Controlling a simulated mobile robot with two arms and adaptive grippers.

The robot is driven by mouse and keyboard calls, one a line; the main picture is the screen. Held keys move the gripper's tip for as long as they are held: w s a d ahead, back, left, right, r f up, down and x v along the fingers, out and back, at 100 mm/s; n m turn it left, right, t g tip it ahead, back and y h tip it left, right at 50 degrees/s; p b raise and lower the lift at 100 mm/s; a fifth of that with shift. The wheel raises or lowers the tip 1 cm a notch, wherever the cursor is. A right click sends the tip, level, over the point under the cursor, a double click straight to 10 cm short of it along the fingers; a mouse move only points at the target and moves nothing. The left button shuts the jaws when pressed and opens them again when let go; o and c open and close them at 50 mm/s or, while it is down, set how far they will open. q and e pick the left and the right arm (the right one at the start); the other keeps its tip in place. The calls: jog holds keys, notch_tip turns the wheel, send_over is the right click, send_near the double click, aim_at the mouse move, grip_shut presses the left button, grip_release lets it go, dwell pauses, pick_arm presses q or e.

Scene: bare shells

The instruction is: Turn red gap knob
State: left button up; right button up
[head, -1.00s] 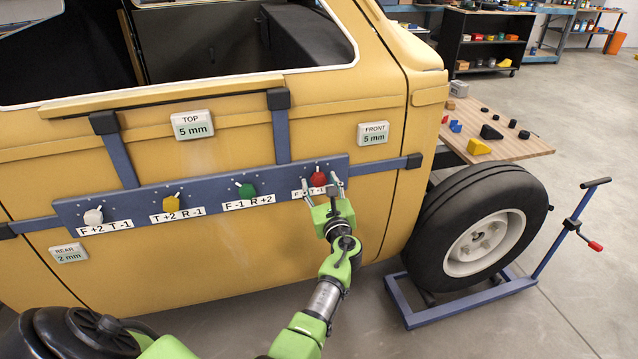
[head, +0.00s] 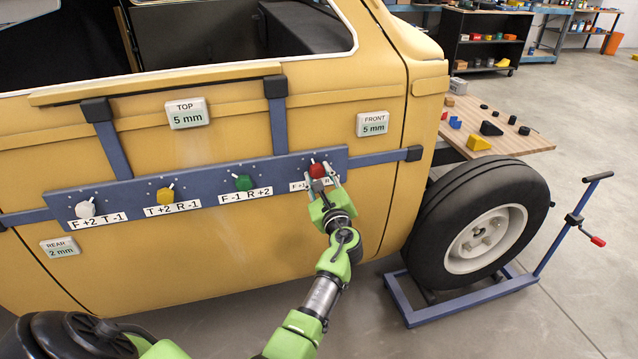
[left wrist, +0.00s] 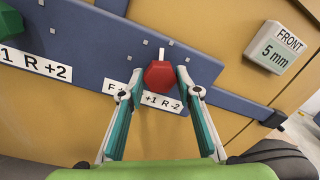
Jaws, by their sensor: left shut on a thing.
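The red knob (head: 317,171) sits at the right end of a blue bar (head: 215,178) across the yellow car door. Its white pointer points up in the left wrist view. My left gripper (head: 323,180) is shut on the red knob (left wrist: 160,76), with one fingertip at each side. The fingers partly cover the knob's label, where "+1 R-2" reads in the left wrist view. Readout plates show TOP 5 mm (head: 188,114), FRONT 5 mm (head: 373,124) and REAR 2 mm (head: 61,247). My right gripper is not in view.
A green knob (head: 244,184), a yellow knob (head: 165,195) and a white knob (head: 85,210) sit along the bar to the left. A wheel on a blue stand (head: 412,304) and a wooden table (head: 520,146) stand at the right.

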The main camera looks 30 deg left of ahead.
pick_arm(q)
jog(key=n+b, duration=0.3)
jog(key=shift+f+n+b, duration=0.15)
jog(key=shift+n+b, duration=0.7)
jog(key=shift+n, duration=0.05)
jog(key=shift+r+n, duration=0.2)
jog(key=shift+n, duration=0.1)
jog(key=o, duration=1.1)
jog(key=shift+w+f, duration=0.1)
jog(key=v, duration=0.7)
